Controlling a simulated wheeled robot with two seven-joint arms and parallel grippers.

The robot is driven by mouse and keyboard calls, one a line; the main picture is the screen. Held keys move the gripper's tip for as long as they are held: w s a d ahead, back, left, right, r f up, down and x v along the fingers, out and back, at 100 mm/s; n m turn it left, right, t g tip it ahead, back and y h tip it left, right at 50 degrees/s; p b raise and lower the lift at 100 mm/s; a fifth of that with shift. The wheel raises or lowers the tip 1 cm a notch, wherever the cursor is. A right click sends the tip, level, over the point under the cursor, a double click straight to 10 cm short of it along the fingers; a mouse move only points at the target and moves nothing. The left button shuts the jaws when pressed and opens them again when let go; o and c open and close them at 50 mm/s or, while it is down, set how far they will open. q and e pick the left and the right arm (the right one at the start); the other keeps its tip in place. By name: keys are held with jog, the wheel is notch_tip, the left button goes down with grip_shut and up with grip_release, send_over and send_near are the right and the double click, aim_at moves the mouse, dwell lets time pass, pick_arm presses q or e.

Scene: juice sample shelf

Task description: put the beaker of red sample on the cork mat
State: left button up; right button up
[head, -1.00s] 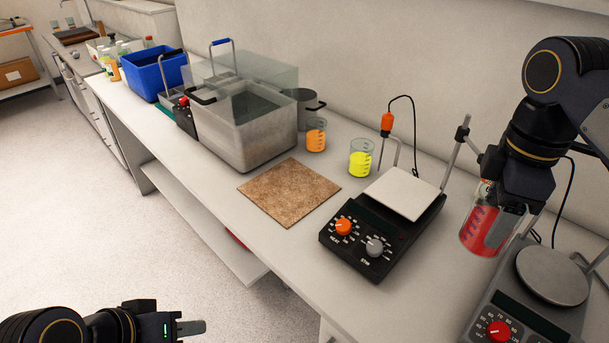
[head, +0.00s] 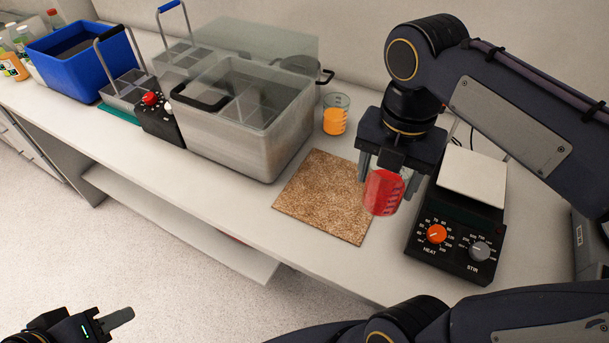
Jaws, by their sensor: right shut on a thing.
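The beaker of red sample (head: 382,193) is held upright in my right gripper (head: 388,182), which is shut on it. In the head view it overlaps the right edge of the cork mat (head: 318,205); how high it hangs is hard to tell. The cork mat is brown, flat and bare, lying on the white bench near its front edge. My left gripper (head: 121,317) is low at the bottom left, off the bench and apart from everything; its finger opening cannot be made out.
A hotplate stirrer (head: 457,236) stands just right of the mat. A beaker of orange liquid (head: 335,118) stands behind it. A large water bath (head: 238,136) is close on the left, with a blue bin (head: 82,65) further left. Bare bench (head: 250,213) lies left of the mat.

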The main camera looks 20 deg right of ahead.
jog(key=shift+w+a+f+p, duration=0.15)
jog(key=shift+w+a+f, duration=0.05)
jog(key=shift+w+f, duration=2.05)
jog(key=shift+w+a+f+p, duration=0.15)
jog(key=shift+w+f+p, duration=0.05)
jog(key=shift+w+f, duration=2.05)
jog(key=shift+w+a+f+p, duration=0.15)
jog(key=shift+w+a+f, duration=0.05)
jog(key=shift+w+f, duration=2.05)
jog(key=shift+w+r, duration=0.2)
jog(key=shift+r, duration=0.05)
jog(key=shift+f, duration=0.2)
jog(key=o, duration=1.1)
jog(key=shift+o, duration=0.2)
jog(key=shift+r, duration=0.15)
